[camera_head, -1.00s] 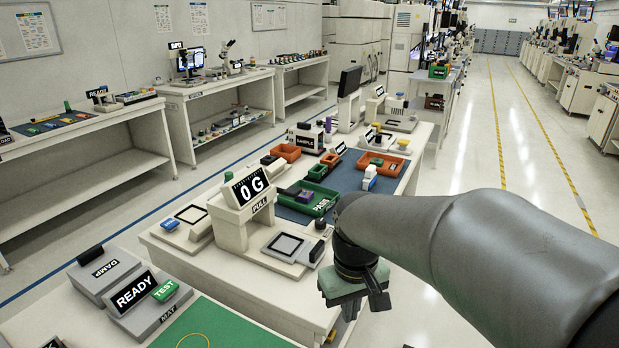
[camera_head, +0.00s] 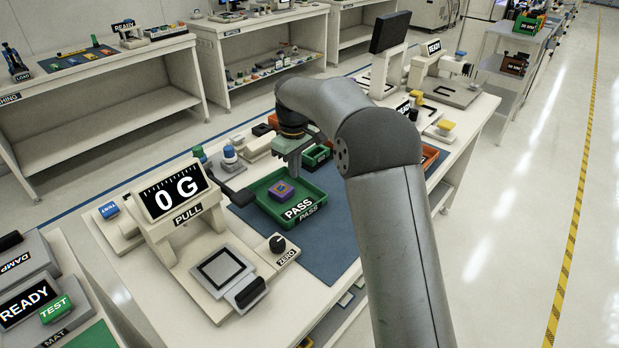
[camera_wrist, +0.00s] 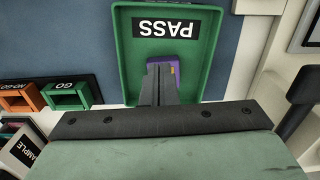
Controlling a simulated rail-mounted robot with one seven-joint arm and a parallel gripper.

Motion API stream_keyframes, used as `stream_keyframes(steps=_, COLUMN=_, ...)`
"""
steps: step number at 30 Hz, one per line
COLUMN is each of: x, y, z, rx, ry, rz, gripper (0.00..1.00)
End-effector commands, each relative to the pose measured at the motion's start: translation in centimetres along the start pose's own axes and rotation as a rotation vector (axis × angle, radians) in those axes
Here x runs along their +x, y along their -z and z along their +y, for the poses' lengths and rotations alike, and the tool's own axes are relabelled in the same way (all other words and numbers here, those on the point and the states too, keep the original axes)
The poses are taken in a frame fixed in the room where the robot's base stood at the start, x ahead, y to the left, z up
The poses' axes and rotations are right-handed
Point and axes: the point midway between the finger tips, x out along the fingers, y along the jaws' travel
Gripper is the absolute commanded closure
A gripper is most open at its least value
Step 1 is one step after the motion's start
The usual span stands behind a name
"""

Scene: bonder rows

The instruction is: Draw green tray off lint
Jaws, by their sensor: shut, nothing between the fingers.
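The green tray marked PASS (camera_head: 262,188) lies on a blue mat (camera_head: 325,235) on the near bench. A purple block (camera_head: 281,190) with a yellowish top sits inside it. My gripper (camera_head: 294,172) points down over the back part of the tray. I cannot tell how high the fingertips are above the block. No separate thing that I can name as lint shows.
The pull gauge (camera_head: 178,195) reading 0 G stands left of the tray, with a ZERO knob (camera_head: 277,243) in front. A small green GO tray (camera_wrist: 68,96) and an orange NO-GO tray (camera_wrist: 18,98) are close by. The mat's front is bare.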

Motion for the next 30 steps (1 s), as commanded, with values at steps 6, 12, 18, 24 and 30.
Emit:
stream_keyframes(steps=6, x=3.8, y=-0.1, z=0.0, rx=0.002, ry=0.003, rz=-0.005, gripper=1.00)
stream_keyframes(steps=12, x=8.1, y=-0.1, z=0.0, rx=0.002, ry=0.002, rz=-0.004, gripper=1.00)
stream_keyframes(steps=18, x=9.1, y=-2.3, z=0.1, rx=0.006, ry=-0.001, rz=-0.001, gripper=1.00)
stream_keyframes(steps=24, x=9.2, y=-3.9, z=0.0, rx=0.003, ry=0.000, rz=-0.001, gripper=1.00)
stream_keyframes(steps=30, x=9.3, y=-4.1, z=0.0, rx=0.003, ry=0.000, rz=0.000, gripper=1.00)
